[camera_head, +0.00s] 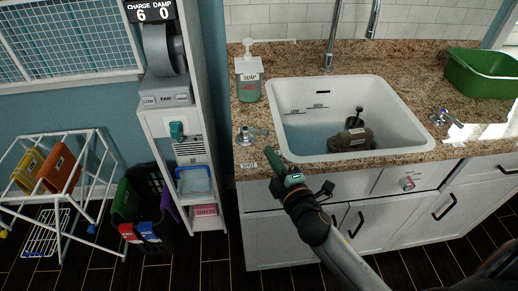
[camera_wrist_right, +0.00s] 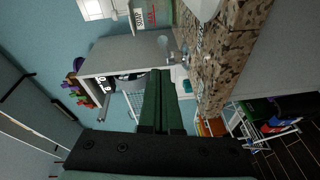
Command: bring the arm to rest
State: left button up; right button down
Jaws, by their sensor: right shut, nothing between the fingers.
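My right gripper (camera_head: 272,158) reaches up from the bottom right in the head view. Its green fingers are shut and empty, in front of the counter's front edge, close to the left tap handle (camera_head: 249,134). In the right wrist view the closed green fingers (camera_wrist_right: 161,93) point away from the camera, with the granite counter (camera_wrist_right: 219,56) to their right. I see no left gripper in the head view.
A white sink (camera_head: 408,139) holding water and a brown object (camera_head: 351,139) is set in the counter. A soap bottle (camera_head: 249,88) stands at its left, a green tub (camera_head: 480,75) at its right. A drying rack (camera_head: 62,200) and dark basket (camera_head: 151,207) stand at left.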

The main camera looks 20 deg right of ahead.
jog(key=shift+s+d+r+b, duration=0.1)
jog(key=shift+s+d, duration=0.35)
jog(key=shift+s, duration=0.35)
jog(key=shift+s+d+b, duration=0.1)
jog(key=shift+s+d, duration=0.3)
jog(key=shift+s, duration=0.35)
jog(key=shift+s+d+r+b, duration=0.1)
jog(key=shift+s+d, duration=0.35)
jog(key=shift+s, duration=0.35)
